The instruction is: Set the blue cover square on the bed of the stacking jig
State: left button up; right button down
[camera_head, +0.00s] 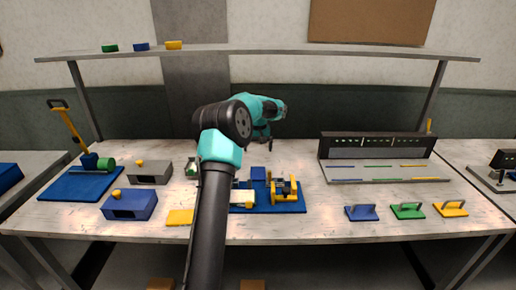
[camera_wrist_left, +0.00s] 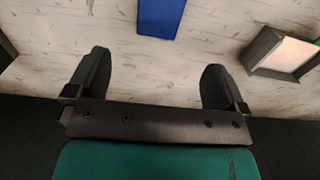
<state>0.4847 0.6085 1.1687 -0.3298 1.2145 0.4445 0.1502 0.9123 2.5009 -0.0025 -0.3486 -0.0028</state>
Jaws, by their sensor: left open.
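A flat blue rectangle, which looks like the blue cover (camera_head: 258,173), lies on the table behind the centre blue base plate (camera_head: 291,209). In the left wrist view a blue rectangle (camera_wrist_left: 160,17), apparently the same cover, shows at the top edge, beyond the fingers. My left gripper (camera_head: 262,138) is over the back of the table, behind the cover and apart from it. Its fingers (camera_wrist_left: 153,80) are spread and empty. I cannot tell for sure which fixture is the stacking jig; my arm hides part of the centre. My right gripper is not in view.
The base plate carries a yellow fixture (camera_head: 285,190). A yellow plate (camera_head: 180,217) lies at the front. Blue (camera_head: 362,212), green (camera_head: 407,210) and yellow (camera_head: 450,208) handled plates lie at front right. A lever device (camera_head: 70,130) stands left. A shelf (camera_head: 260,50) spans above.

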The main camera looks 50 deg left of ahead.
pick_arm(q)
notch_tip(320, 180, up, 5)
send_over(258, 174)
jog(key=shift+s, duration=0.1)
jog(key=shift+f, duration=0.1)
dwell(0.3)
notch_tip(258, 174, down, 11)
jog(key=shift+f, duration=0.45)
jog(key=shift+f, duration=0.15)
jog(key=shift+f, duration=2.45)
